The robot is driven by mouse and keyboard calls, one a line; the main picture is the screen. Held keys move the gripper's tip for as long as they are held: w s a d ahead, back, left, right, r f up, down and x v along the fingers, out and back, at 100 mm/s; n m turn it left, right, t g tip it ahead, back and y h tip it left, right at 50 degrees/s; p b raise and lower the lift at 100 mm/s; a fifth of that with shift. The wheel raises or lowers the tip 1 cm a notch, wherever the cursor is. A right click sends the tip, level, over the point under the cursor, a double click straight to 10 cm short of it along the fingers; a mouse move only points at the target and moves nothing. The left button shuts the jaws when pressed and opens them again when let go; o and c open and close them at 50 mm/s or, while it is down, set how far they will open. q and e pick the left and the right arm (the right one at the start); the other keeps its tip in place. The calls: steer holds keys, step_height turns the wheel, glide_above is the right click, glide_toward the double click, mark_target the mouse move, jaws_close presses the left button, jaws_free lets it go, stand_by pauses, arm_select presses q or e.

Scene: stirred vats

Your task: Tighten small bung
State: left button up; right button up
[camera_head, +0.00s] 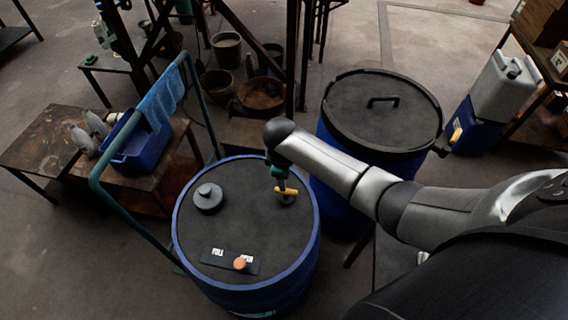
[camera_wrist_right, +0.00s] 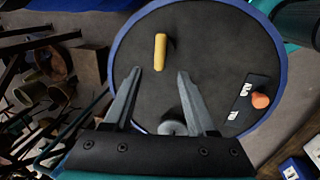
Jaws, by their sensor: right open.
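A blue vat (camera_head: 176,235) with a dark flat top stands at the centre of the head view. A yellow bar-shaped handle (camera_head: 288,191), seemingly the small bung's, sits near the top's right edge. It also shows in the right wrist view (camera_wrist_right: 160,52), just beyond the fingertips. A larger grey round bung (camera_head: 208,197) sits at the left; in the right wrist view it is partly behind the fingers (camera_wrist_right: 172,128). My right gripper (camera_wrist_right: 160,74) is open and empty, above the vat top, its fingers apart either side of the handle's line. My left gripper is out of view.
An orange knob (camera_head: 240,263) sits on a black labelled plate at the vat's front. A teal rail (camera_head: 118,155) runs close along the left. A second blue barrel with a black lid (camera_head: 365,112) stands behind right. A blue bin (camera_head: 135,150) rests on the left table.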

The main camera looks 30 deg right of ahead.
steer(key=shift+s+a+r+p, duration=0.1)
steer(key=shift+s+r, duration=0.05)
steer(key=shift+r, duration=0.65)
steer(key=shift+s+a+r+p, duration=0.1)
steer(key=shift+r, duration=0.7)
steer(key=shift+s+a+r+p, duration=0.1)
steer(key=shift+s+r, duration=0.05)
steer(key=shift+r, duration=0.65)
steer(key=s+a+r+m+t+y, duration=0.1)
steer(key=s+a+m, duration=0.2)
steer(key=s, duration=0.5)
steer(key=s+a+r+m+y, duration=0.1)
steer(key=s+a+m, duration=0.15)
steer(key=s, duration=0.55)
steer(key=s+d+r+m, duration=0.2)
steer(key=s+r+m, duration=0.15)
steer(key=s, duration=0.25)
step_height(320, 180, down, 34)
steer(key=s+b, duration=0.2)
steer(key=b, duration=0.9)
steer(key=s+d+f+g+b, duration=0.1)
steer(key=s+f+b, duration=0.3)
steer(key=s+f, duration=0.3)
steer(key=s+d+f+n+b, duration=0.1)
steer(key=s+f+b, duration=0.4)
steer(key=f, duration=0.9)
steer(key=s, duration=0.2)
steer(key=shift+s+d+f+g+h, duration=0.25)
steer(key=shift+s+f+g+h, duration=0.05)
steer(key=shift+s+f+g, duration=0.1)
